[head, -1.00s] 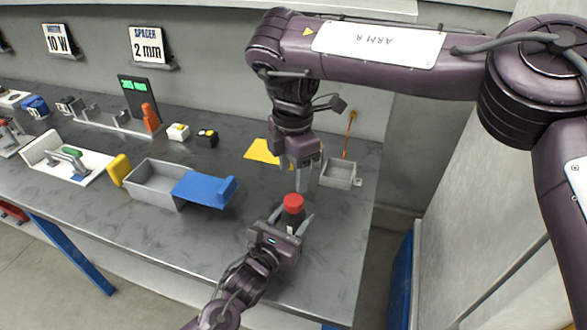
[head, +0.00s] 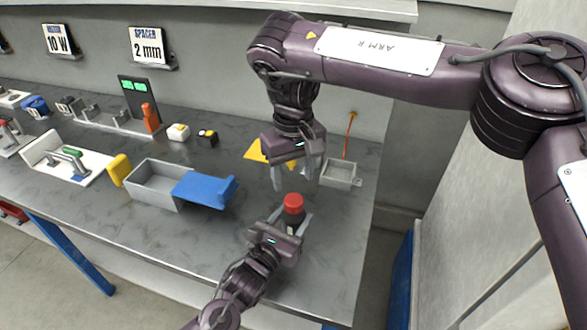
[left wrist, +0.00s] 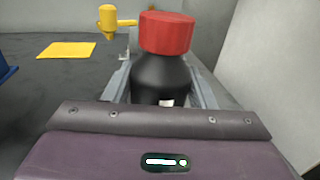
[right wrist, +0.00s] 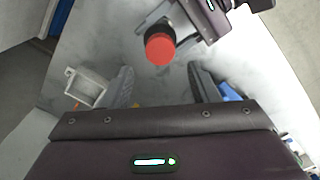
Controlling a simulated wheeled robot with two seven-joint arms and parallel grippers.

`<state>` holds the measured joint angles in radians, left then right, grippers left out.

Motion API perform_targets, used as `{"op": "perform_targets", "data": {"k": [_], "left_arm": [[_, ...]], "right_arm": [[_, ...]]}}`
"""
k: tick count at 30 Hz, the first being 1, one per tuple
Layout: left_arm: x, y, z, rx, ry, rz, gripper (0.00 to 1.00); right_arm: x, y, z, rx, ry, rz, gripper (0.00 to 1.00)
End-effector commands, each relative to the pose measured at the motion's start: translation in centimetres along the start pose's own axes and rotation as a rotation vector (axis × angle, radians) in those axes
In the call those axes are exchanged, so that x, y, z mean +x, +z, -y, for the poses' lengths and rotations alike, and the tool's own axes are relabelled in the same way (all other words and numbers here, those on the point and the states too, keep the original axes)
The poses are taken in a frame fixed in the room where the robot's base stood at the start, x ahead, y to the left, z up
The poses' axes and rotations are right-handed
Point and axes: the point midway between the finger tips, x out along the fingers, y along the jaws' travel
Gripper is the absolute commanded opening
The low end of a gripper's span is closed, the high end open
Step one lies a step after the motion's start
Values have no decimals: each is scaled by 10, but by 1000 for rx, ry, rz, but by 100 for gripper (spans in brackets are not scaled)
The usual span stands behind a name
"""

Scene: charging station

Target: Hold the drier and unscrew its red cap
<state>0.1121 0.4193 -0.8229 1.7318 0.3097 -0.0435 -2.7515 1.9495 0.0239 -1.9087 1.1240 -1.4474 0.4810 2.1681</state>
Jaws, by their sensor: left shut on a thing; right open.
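The drier is a black bottle (left wrist: 160,80) with a red cap (head: 293,202), upright at the right part of the bench. The cap also shows in the left wrist view (left wrist: 167,33) and the right wrist view (right wrist: 160,49). My left gripper (head: 289,222) is shut around the bottle's body, below the cap. My right gripper (head: 295,178) is open and empty, above and behind the cap, fingers pointing down. In the right wrist view the cap lies beyond the open fingers (right wrist: 160,88), not between them.
A grey bin (head: 155,186) with a blue lid (head: 205,189) stands left of the drier. A small grey tray (head: 340,174) and a yellow sheet (head: 255,151) lie behind. The bench's right edge is close to the tray.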

Motion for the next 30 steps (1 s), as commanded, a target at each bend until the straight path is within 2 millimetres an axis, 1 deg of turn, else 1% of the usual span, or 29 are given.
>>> {"op": "perform_targets", "data": {"k": [6,12,15,18,25,26,30], "left_arm": [[0,1,0,0,0,1,0],[0,1,0,0,0,1,0],[0,0,0,0,0,1,0],[0,0,0,0,0,1,0],[0,0,0,0,0,1,0],[0,0,0,0,0,1,0],[0,0,0,0,0,1,0]], "right_arm": [[35,1,0,-2,0,4,55],[61,1,0,-2,1,3,55],[68,0,0,-3,1,2,55],[72,0,0,-3,1,1,55],[72,0,0,-4,0,1,55],[72,0,0,-4,0,1,52],[72,0,0,-4,0,1,34]]}}
